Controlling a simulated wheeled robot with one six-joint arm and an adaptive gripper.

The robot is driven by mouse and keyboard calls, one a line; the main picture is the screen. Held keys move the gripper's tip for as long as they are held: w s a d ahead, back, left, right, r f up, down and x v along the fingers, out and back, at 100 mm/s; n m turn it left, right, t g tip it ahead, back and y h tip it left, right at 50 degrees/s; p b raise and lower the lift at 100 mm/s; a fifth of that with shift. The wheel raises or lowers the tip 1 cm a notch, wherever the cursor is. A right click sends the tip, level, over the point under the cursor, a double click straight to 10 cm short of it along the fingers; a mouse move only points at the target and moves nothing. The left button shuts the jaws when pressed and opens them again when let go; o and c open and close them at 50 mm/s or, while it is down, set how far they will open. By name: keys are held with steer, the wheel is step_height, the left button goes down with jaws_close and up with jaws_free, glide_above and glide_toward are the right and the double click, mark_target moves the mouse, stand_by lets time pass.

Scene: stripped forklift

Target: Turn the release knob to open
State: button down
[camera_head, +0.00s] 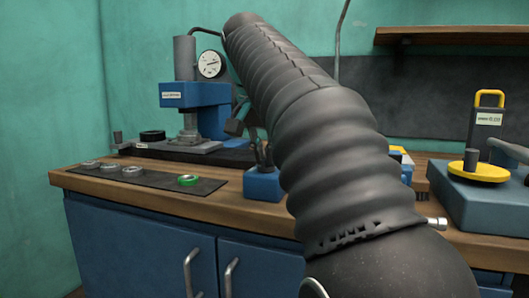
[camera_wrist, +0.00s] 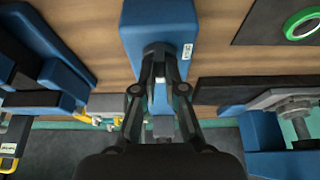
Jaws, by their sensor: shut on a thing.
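A small blue box (camera_head: 263,185) with a white label stands near the front edge of the wooden workbench (camera_head: 215,205). It also shows at the top of the wrist view (camera_wrist: 160,20). My gripper (camera_wrist: 160,55) reaches to this box, its two dark fingers close together and shut on a small part at the box. I take that part to be the release knob; the fingers hide it, so its turn angle cannot be told. In the head view my black sleeved arm hides much of the gripper (camera_head: 264,160).
A blue press (camera_head: 195,95) with a dial gauge (camera_head: 209,64) stands behind on the left. A dark mat (camera_head: 150,178) holds several rings, one green (camera_head: 188,180). A blue unit with a yellow handle (camera_head: 489,97) stands at right. Cabinet handles (camera_head: 229,277) stick out below.

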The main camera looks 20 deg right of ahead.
steer(key=shift+r+n, duration=0.1)
steer(key=shift+n, duration=0.2)
steer(key=n+p, duration=0.1)
steer(key=n, duration=0.1)
steer(key=n+y+p, duration=0.1)
steer(key=shift+s+d+n+t+p, duration=0.15)
steer(key=shift+n+t+p, duration=0.2)
steer(key=shift+n+t, duration=0.05)
steer(key=n+y+p, duration=0.2)
steer(key=n, duration=0.2)
steer(key=shift+d, duration=0.2)
steer(key=n+y+p, duration=0.1)
steer(key=n+y, duration=0.1)
steer(key=n, duration=0.3)
steer(key=shift+d, duration=0.15)
steer(key=shift+d+n+g+y, duration=0.1)
steer(key=shift+n+g+y, duration=0.45)
steer(key=shift+n, duration=1.65)
steer(key=shift+y, duration=0.25)
steer(key=c, duration=1.2)
jaws_free()
steer(key=shift+c, duration=0.2)
